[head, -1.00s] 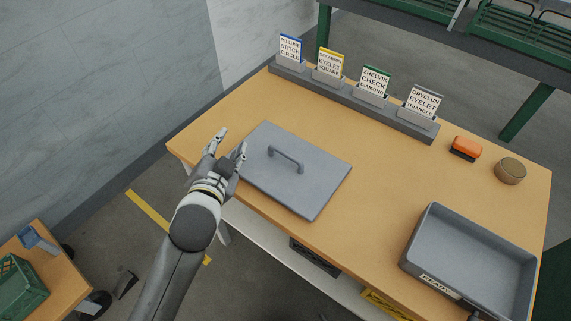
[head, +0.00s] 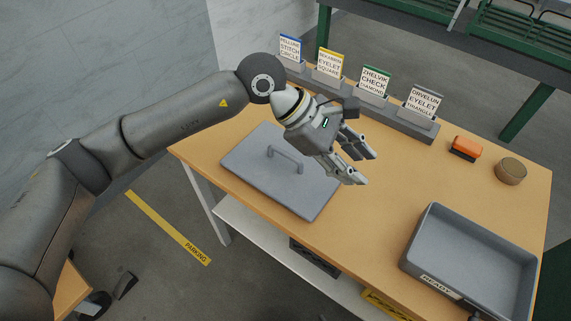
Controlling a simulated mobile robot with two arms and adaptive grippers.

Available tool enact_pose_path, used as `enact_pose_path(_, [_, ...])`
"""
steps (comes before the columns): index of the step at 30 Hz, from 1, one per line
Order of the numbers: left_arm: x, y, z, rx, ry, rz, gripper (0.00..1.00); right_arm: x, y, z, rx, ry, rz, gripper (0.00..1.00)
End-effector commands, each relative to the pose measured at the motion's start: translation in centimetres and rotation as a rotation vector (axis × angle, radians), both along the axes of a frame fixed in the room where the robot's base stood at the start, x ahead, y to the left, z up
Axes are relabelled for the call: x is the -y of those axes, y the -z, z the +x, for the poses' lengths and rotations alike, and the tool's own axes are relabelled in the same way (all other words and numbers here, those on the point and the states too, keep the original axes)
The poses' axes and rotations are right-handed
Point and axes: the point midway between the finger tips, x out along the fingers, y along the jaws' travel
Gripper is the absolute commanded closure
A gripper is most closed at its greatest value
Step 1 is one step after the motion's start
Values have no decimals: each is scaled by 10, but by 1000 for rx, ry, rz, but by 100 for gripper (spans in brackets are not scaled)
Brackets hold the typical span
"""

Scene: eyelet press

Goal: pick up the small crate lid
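The small crate lid (head: 262,180) is a flat grey plate with a raised bar handle (head: 284,158). It lies flat on the left part of the wooden table. My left gripper (head: 367,169) is open and empty, with its fingers spread and pointing right and down. It shows to the right of the handle, over the lid's right edge and the table, apparently raised above them. The gripper covers the lid's upper right corner; the handle is in plain view.
A grey open tray (head: 432,212) labelled READY stands at the table's right. A card rack (head: 398,123) with several cards runs along the back. An orange-and-black block (head: 466,148) and a round brown tin (head: 510,171) sit back right. The table's middle (head: 390,210) is clear.

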Motion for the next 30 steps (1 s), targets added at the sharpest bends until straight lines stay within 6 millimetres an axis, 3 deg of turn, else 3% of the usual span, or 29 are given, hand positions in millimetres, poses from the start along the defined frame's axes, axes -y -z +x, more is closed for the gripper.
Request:
enact_pose_path(1, [-23, 9, 21, 96, 16, 130, 63, 0, 0, 0, 0, 0, 0, 34])
enact_pose_path(6, [-94, 19, 71, 290, 42, 481, 63, 1, 0, 0, 0, 0, -1, 34])
enact_pose_path(10, [-126, 15, 92, 353, 41, 624, 63, 1, 0, 0, 0, 0, -2, 34])
enact_pose_path(14, [-137, 19, 98, 368, 42, 673, 63, 3, 0, 0, 1, 0, -3, 34])
enact_pose_path(30, [-127, 88, 108, 364, 42, 669, 63, 5, -13, 0, 1, 1, -6, 34])
